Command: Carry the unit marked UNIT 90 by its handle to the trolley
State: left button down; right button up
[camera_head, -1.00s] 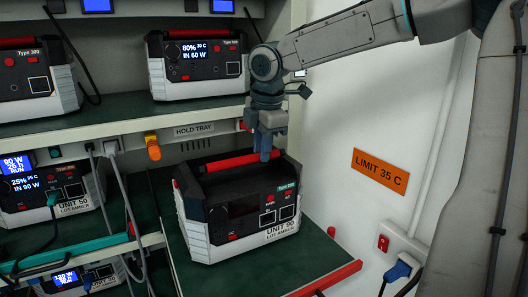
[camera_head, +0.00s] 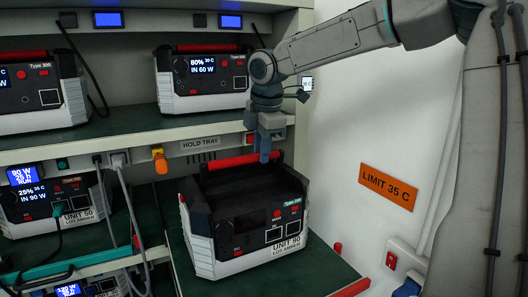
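The unit marked UNIT 90 (camera_head: 250,248) is a black and white box with a dark screen and a red top handle (camera_head: 228,162). It rests on the dark green hold tray (camera_head: 325,258) at the lower middle. My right gripper (camera_head: 265,152) points down at the right part of the handle, one finger in front of the bar. It appears shut on the handle; the far finger is hidden. The handle stands raised above the box. My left gripper and the trolley are not in view.
UNIT 50 (camera_head: 75,210), with cables plugged in, stands on the shelf at left. An orange knob (camera_head: 160,160) is beside the HOLD TRAY label.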

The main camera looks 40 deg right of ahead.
jog(key=shift+w+d, duration=0.2)
jog(key=shift+w, duration=0.55)
jog(key=o, duration=0.6)
jog(key=shift+o, duration=0.6)
jog(key=o, duration=1.1)
jog(key=shift+s, duration=0.1)
jog(key=shift+r, duration=0.1)
